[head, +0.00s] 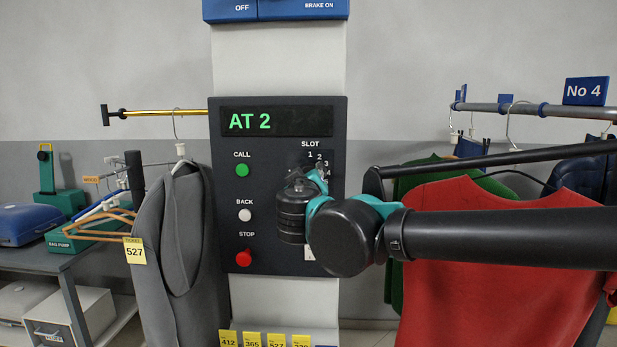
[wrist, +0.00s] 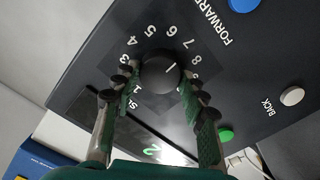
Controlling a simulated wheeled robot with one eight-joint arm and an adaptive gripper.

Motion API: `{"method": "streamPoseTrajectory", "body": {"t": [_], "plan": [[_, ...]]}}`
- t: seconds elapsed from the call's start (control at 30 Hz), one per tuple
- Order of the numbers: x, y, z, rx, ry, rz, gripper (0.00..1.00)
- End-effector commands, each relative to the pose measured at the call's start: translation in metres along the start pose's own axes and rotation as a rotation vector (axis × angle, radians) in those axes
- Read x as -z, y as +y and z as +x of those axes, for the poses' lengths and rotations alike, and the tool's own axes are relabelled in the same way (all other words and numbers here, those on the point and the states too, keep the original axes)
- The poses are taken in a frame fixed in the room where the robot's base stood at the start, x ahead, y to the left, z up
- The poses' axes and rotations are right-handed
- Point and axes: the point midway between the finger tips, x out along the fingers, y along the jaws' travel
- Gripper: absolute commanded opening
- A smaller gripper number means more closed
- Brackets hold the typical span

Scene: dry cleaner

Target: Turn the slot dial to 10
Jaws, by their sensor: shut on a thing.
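The slot dial is a round black knob (wrist: 160,72) with a white pointer line, ringed by white numbers on the dark control panel (head: 225,190). In the wrist view the pointer slants up and right, toward about 7 or 8; I cannot tell exactly which. My gripper (wrist: 158,80) has one finger on each side of the knob and is shut on it. In the head view my gripper (head: 318,180) and wrist cover the dial and most of its numbers; 1, 2, 3 and 4 show. The green display (head: 275,121) reads AT 2.
The panel has a green CALL button (head: 242,170), a white BACK button (head: 245,215) and a red STOP button (head: 243,258). A blue button (wrist: 243,4) by FORWARD shows in the wrist view. A grey coat (head: 180,250) hangs left, a red garment (head: 490,250) right.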

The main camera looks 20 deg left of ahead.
Motion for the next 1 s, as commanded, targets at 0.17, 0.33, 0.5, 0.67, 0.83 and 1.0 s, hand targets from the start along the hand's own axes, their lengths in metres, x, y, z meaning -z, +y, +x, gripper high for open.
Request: {"method": "streamPoseTrajectory", "body": {"t": [0.17,0.33,0.5,0.67,0.83,1.0], "plan": [[-0.0012,0.0001,-0.0004,0.001,-0.002,0.169,0.14],[-0.0012,0.0005,-0.0004,0.001,-0.002,0.331,0.14],[-0.0013,0.0009,-0.0004,0.001,-0.002,0.492,0.14],[-0.0015,0.0013,-0.0004,0.001,-0.002,0.644,0.14],[-0.0017,0.0016,-0.0004,0.0,-0.002,0.805,0.14],[-0.0019,0.0019,-0.0003,0.0,-0.002,0.966,0.14]]}}
